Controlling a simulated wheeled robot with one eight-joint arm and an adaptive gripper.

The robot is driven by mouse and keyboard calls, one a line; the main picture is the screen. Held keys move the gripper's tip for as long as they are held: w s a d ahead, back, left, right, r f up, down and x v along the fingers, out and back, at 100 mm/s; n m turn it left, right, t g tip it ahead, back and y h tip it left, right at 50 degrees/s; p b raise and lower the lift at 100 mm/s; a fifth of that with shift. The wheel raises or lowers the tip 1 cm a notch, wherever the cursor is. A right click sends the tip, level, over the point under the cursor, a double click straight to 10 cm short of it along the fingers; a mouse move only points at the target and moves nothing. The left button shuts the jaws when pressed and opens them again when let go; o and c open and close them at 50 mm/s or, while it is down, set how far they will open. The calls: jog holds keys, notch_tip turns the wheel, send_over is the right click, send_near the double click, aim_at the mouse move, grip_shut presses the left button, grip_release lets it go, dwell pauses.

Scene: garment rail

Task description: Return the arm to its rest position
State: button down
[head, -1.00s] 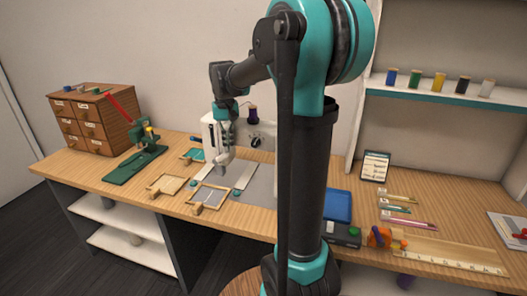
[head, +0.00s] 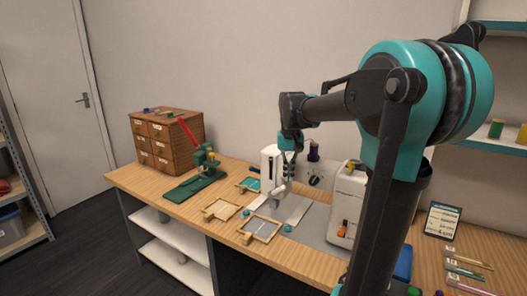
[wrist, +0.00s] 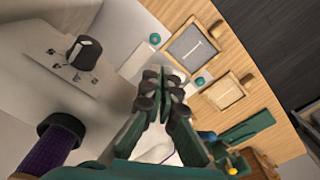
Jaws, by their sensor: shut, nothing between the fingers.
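My gripper (head: 281,190) hangs from my teal and dark grey arm, in front of the white sewing machine (head: 269,162) and above the workbench. In the wrist view its fingers (wrist: 165,75) are together, with nothing visible between them. The gripper looks close to the machine; I cannot tell the exact gap. A purple thread spool (head: 313,150) stands on the machine and shows large in the wrist view (wrist: 52,150). My arm hides part of the bench's right side.
Small wooden frames (head: 259,228) lie on the bench (head: 150,180) near the gripper. A green press with a red lever (head: 197,180) and a wooden drawer cabinet (head: 166,140) stand left. A shelf with spools (head: 495,130) is at right. Open air lies above the bench's left part.

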jog(key=s+d+f+t, duration=0.1)
jog(key=s+f+t, duration=0.1)
jog(key=s+f, duration=0.8)
jog(key=s+d+f+n+t, duration=0.1)
jog(key=s+d+f, duration=0.1)
jog(key=s+f, duration=0.7)
jog(key=shift+s+d+f+t, duration=0.25)
jog(key=shift+s+f+t, duration=0.15)
jog(key=shift+s, duration=0.35)
